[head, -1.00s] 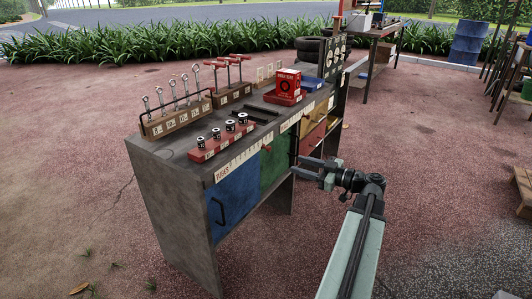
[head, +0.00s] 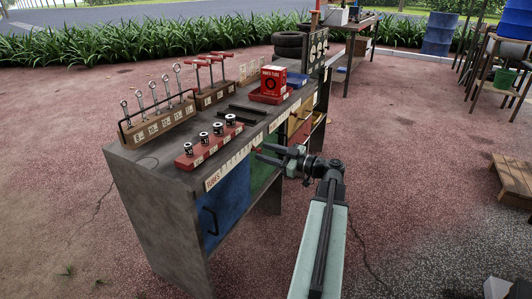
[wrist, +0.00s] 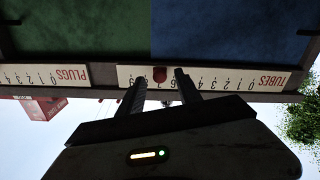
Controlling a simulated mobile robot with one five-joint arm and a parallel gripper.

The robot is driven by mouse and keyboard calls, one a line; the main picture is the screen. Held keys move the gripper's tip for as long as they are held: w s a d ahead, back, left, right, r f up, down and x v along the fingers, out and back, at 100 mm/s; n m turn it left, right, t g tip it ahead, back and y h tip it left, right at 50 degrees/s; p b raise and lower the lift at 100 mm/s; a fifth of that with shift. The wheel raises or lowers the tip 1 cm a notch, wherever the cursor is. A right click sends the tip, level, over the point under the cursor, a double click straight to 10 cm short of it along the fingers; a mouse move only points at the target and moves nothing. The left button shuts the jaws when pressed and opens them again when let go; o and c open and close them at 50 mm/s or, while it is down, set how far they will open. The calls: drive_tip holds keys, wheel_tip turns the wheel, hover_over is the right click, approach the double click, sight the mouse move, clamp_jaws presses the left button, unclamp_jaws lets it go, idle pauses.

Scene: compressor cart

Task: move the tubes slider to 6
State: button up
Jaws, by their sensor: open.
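The tubes scale (head: 232,165) is a pale numbered strip along the cart's front top edge. It also shows upside down in the wrist view (wrist: 225,82), with 0 at the right. Its red slider knob (wrist: 160,74) sits well up from 0, towards the scale's high end. The number at the knob is not clear. My gripper (wrist: 160,84) is open, one finger on each side of the knob, with visible gaps. In the head view my gripper (head: 264,153) reaches the cart's front edge, and its fingertips nearly cover the knob.
The plugs scale (wrist: 47,75) lies beside the tubes scale. Below are a blue door (head: 222,205) with a black handle and a green panel (head: 263,172). On the cart top stand a red block with several black-and-white cylinders (head: 209,146) and a red box (head: 273,82).

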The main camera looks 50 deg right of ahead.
drive_tip(key=shift+w+a, duration=0.1)
drive_tip(key=shift+w, duration=0.2)
drive_tip(key=shift+c, duration=0.3)
clamp_jaws()
drive_tip(key=shift+a, duration=0.1)
idle(0.9)
